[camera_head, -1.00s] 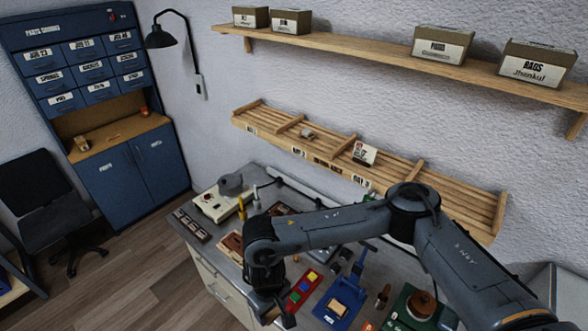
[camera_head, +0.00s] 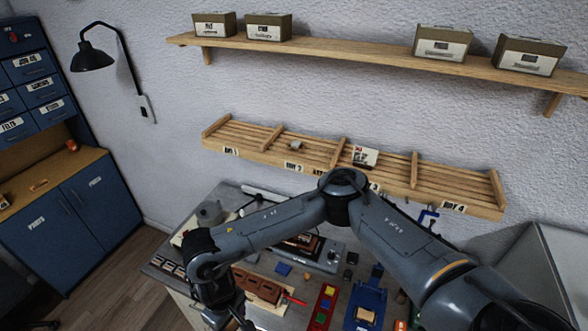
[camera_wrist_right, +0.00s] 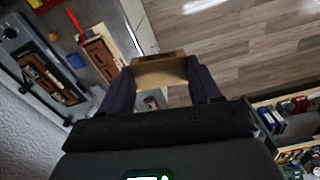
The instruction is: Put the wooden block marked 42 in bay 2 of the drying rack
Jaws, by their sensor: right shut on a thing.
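My right gripper (camera_wrist_right: 150,84) is shut on a wooden block (camera_wrist_right: 160,72), seen in the right wrist view with floor beyond it. No number shows on the block's visible faces. In the head view my right arm reaches left, and its gripper (camera_head: 236,320) is at the bottom edge, low by the workbench's front left. The slatted wooden drying rack (camera_head: 480,208) is on the wall above the bench. Bay 2 (camera_head: 293,167) lies between the first two inner dividers and holds a small grey thing (camera_head: 296,145). My left gripper is out of view.
A card (camera_head: 364,157) stands in bay 3. A shelf with boxes (camera_head: 444,43) hangs above the rack. The bench carries a red tray of coloured pieces (camera_head: 325,307), a blue fixture (camera_head: 366,300) and other tools. A lamp (camera_head: 93,57) is at the left.

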